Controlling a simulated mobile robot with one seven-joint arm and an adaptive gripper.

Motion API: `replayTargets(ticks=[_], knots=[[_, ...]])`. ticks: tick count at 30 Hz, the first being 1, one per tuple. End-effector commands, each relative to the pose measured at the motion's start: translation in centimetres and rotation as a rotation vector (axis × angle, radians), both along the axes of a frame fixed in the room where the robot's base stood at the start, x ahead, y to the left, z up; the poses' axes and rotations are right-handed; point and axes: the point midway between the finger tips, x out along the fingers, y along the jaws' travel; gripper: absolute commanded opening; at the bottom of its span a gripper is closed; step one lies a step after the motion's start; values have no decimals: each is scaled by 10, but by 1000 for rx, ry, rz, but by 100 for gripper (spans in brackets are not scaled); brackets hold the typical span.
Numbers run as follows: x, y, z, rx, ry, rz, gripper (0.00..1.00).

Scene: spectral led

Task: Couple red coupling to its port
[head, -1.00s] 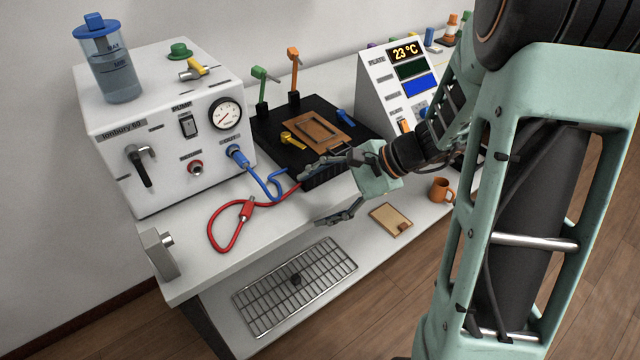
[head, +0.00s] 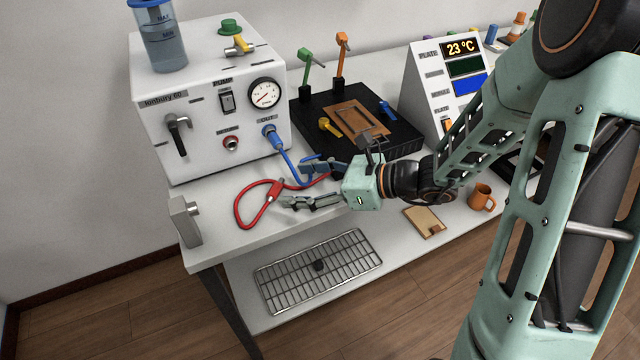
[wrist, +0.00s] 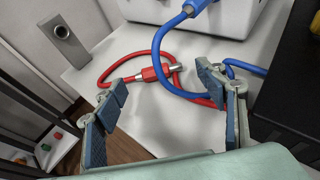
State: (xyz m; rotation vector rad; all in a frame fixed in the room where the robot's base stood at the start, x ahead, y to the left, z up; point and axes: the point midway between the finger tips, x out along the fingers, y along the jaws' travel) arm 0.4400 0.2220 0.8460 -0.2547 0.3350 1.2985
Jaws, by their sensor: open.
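The red coupling (head: 274,190) lies on the white bench top, at the end of the looped red hose (head: 238,212). In the wrist view the coupling (wrist: 151,74) has a red body and a metal tip pointing right. The red-ringed port (head: 231,143) is empty on the front of the white pump unit (head: 195,125). My gripper (head: 293,184) is open and empty, low over the bench, its fingers pointing left toward the coupling. In the wrist view the coupling appears between the fingertips (wrist: 155,84) and beyond them; no contact is visible.
A blue hose (head: 290,163) is plugged into the blue port (head: 268,131) and loops close to my upper finger. A black bath (head: 390,155) stands behind my wrist. A metal block (head: 186,222) stands at the bench's left end. A wire rack (head: 330,280) lies on the lower shelf.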

Motion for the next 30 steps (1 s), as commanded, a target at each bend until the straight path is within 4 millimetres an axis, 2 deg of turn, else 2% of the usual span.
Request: replayTargets(ticks=[3,9,21,30], knots=[[4,19,-10,0,-1,4,65],[10,38,-17,-2,-2,1,65],[12,43,-19,-2,-2,0,64],[12,43,-19,-2,-2,-1,31]])
